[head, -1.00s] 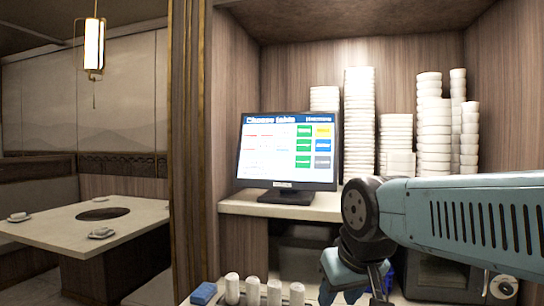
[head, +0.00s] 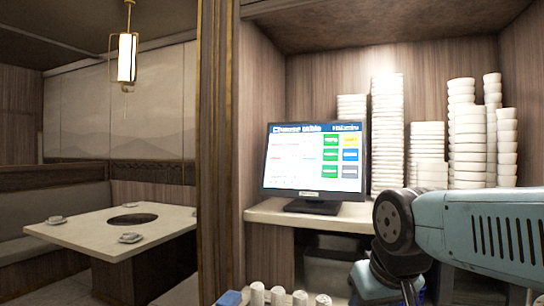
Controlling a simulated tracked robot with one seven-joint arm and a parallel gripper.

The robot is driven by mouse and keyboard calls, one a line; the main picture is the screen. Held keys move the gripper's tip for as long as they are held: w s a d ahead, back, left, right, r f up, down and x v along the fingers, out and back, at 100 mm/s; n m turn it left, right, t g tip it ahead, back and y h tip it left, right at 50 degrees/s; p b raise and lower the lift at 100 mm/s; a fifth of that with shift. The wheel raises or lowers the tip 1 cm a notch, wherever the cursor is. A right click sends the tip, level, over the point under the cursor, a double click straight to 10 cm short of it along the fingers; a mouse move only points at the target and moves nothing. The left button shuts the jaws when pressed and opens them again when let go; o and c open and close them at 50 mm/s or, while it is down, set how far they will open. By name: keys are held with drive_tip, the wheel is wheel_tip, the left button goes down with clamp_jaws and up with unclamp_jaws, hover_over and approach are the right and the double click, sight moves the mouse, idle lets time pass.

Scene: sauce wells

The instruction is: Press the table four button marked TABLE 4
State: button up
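A monitor (head: 315,160) stands on a shelf in the middle of the head view. Its lit screen has a blue title bar, red text at left and coloured buttons at right: green (head: 331,154), yellow, blue and grey. The labels are too small to read, so I cannot tell which button is TABLE 4. My arm comes in from the right and bends down below the shelf level. My gripper is cut off at the bottom edge, so its fingertips are out of sight. It is apart from the screen.
Tall stacks of white bowls (head: 388,135) stand behind and right of the monitor on the shelf (head: 262,212). Several white rolls (head: 278,296) and a blue block (head: 230,298) lie at the bottom. A wooden post (head: 217,150) and a dining table (head: 75,232) are at left.

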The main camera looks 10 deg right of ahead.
drive_tip(key=shift+c, duration=0.3)
clamp_jaws()
idle(1.6)
